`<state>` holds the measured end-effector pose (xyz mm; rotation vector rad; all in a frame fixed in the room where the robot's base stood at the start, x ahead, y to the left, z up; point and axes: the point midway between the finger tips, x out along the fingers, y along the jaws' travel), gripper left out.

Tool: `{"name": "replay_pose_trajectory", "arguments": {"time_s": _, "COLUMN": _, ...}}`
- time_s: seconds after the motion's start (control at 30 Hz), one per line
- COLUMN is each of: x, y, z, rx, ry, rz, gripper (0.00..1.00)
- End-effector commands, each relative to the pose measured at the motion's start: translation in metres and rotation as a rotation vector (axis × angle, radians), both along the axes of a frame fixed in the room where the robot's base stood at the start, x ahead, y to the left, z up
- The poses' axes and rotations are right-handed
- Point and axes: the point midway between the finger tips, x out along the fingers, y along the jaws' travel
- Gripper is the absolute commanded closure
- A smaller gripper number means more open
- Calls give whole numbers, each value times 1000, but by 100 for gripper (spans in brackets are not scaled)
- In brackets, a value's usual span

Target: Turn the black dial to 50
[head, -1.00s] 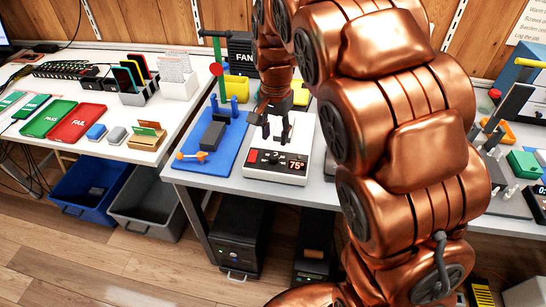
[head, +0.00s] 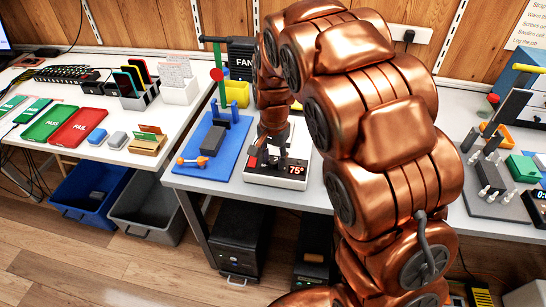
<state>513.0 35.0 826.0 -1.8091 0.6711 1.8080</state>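The white heating unit (head: 258,178) stands on the grey table, with a red display reading 75° (head: 297,170) and a red button (head: 252,162) on its front panel. My gripper (head: 273,160) points down over the front panel, between the red button and the display. The black dial is hidden behind my gripper or too small to make out. I cannot tell whether the fingers touch the dial, or how far apart they are.
A blue mat (head: 199,168) with an orange-handled tool (head: 192,161) lies just left of the unit. A green stand (head: 220,75) rises behind it. Green PASS (head: 48,124) and red FAIL (head: 79,127) trays lie on the left table.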

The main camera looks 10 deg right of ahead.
Motion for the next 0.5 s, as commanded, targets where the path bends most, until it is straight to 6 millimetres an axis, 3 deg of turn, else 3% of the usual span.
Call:
{"name": "replay_pose_trajectory", "arguments": {"time_s": 0.13, "x": 0, "y": 0, "z": 0, "rx": 0, "ry": 0, "rz": 0, "gripper": 61}}
{"name": "replay_pose_trajectory", "arguments": {"time_s": 0.5, "x": 0, "y": 0, "z": 1, "rx": 1, "ry": -1, "rz": 0, "gripper": 100}}
